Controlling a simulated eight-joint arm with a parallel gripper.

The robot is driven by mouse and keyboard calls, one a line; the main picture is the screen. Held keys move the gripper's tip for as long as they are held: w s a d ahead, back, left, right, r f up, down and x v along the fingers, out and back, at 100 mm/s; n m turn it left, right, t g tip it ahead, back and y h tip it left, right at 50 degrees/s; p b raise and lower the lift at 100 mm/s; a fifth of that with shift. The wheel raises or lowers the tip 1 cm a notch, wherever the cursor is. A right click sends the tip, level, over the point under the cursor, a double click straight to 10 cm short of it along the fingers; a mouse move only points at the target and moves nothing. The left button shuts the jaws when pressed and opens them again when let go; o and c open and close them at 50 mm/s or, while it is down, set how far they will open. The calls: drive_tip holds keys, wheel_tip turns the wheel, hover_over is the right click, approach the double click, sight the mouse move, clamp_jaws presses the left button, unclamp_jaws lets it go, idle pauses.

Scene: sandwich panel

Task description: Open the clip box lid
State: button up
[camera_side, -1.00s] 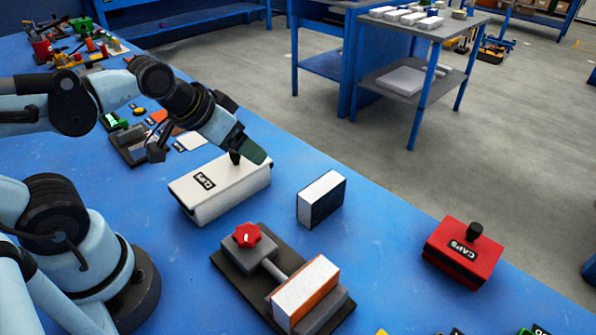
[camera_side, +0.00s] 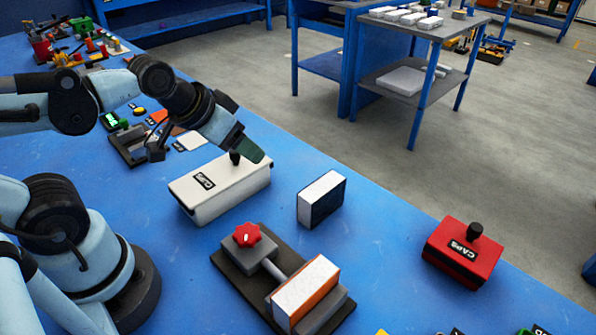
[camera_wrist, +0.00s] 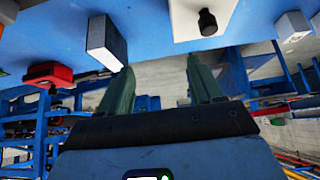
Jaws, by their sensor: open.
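A white box (camera_side: 215,194) with a small black label and a black knob (camera_side: 235,158) on its lid stands on the blue bench, and its lid is closed. The label is too small to read surely. My gripper (camera_side: 250,149) points down at the far right end of this box, with its green fingers beside the knob. In the wrist view my gripper (camera_wrist: 157,80) has its two fingers wide apart with nothing between them. The white box (camera_wrist: 187,14) and its knob (camera_wrist: 207,22) lie beyond the fingertips, the knob nearer the right finger.
A red box (camera_side: 458,262) with a black knob stands at the right. A white and black block (camera_side: 322,197) stands right of the white box. A clamp fixture with a red knob (camera_side: 247,235) holds a white and orange panel (camera_side: 305,287) in front. Small parts lie behind my arm.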

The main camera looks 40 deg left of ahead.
drive_tip(key=shift+w+a+r, duration=0.15)
drive_tip(key=shift+a+r, duration=0.05)
drive_tip(key=shift+c, duration=1.1)
wheel_tip(320, 180, up, 4)
drive_tip(key=m+g, duration=0.6)
drive_tip(key=m, duration=0.2)
hover_over(220, 167)
drive_tip(key=w+d, duration=0.2)
drive_tip(key=w, duration=0.1)
drive_tip(key=g, duration=0.1)
drive_tip(key=shift+m, duration=0.5)
drive_tip(key=shift+w+a+f, duration=0.1)
drive_tip(key=shift+a+f, duration=0.05)
drive_tip(key=shift+f, duration=2.75)
drive_tip(key=shift+a+f, duration=0.1)
drive_tip(key=shift+f, duration=2.75)
drive_tip(key=shift+c, duration=0.3)
clamp_jaws()
